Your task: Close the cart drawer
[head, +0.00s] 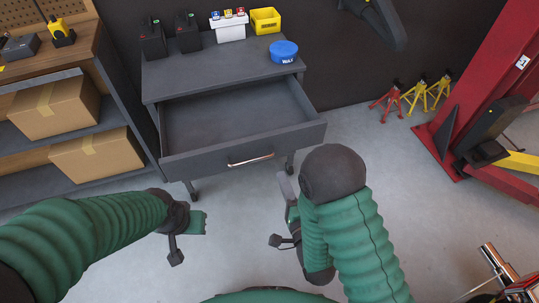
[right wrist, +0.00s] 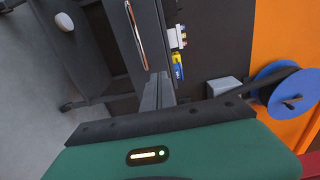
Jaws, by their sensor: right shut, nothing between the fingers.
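The dark grey cart (head: 216,68) stands against the back wall. Its drawer (head: 238,146) is pulled out toward me and looks empty inside. The drawer front carries a copper-coloured bar handle (head: 250,161), which also shows in the right wrist view (right wrist: 135,36). My right gripper (head: 284,186) is shut and empty, below and to the right of the handle in the head view; its fingers (right wrist: 158,88) point toward the drawer front without clear contact. My left gripper (head: 192,226) is below the drawer's left corner in the head view; its fingers are not clear.
A blue tub (head: 283,51), yellow bin (head: 265,21), white holder (head: 229,27) and dark chargers (head: 187,32) sit on the cart top. A shelf with cardboard boxes (head: 98,155) stands left. A red lift (head: 470,90) stands right. Floor before the cart is clear.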

